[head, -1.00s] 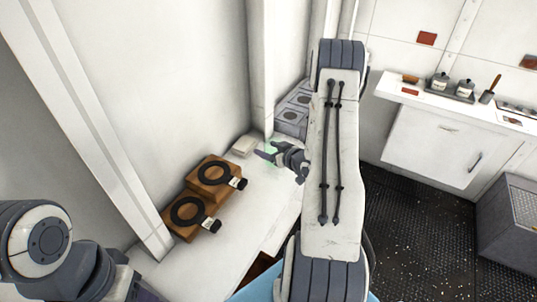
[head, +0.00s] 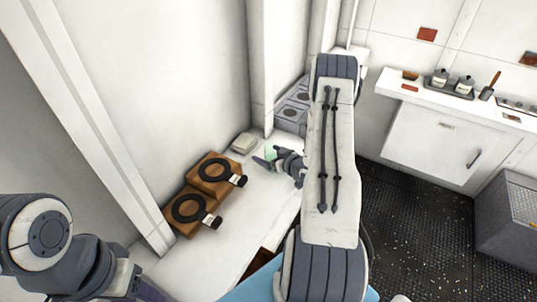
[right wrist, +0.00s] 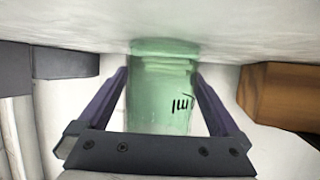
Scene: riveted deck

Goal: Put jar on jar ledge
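The jar (right wrist: 160,95) is pale green, see-through glass with dark lettering, upside down in the right wrist view. In the head view it shows as a small green patch (head: 270,152) over the white counter (head: 240,225). My right gripper (head: 264,161) has a finger on each side of the jar, with the tips against its sides. I cannot tell whether the jar touches the counter. My left gripper is out of view; only my left arm shows at lower left.
Two wooden blocks with black rings (head: 214,172) and (head: 190,208) stand on the counter left of the jar. A pale block (head: 244,142) lies behind. A grey burner panel (head: 292,106) is at the back. A grey bin (head: 515,225) stands at right on dark floor.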

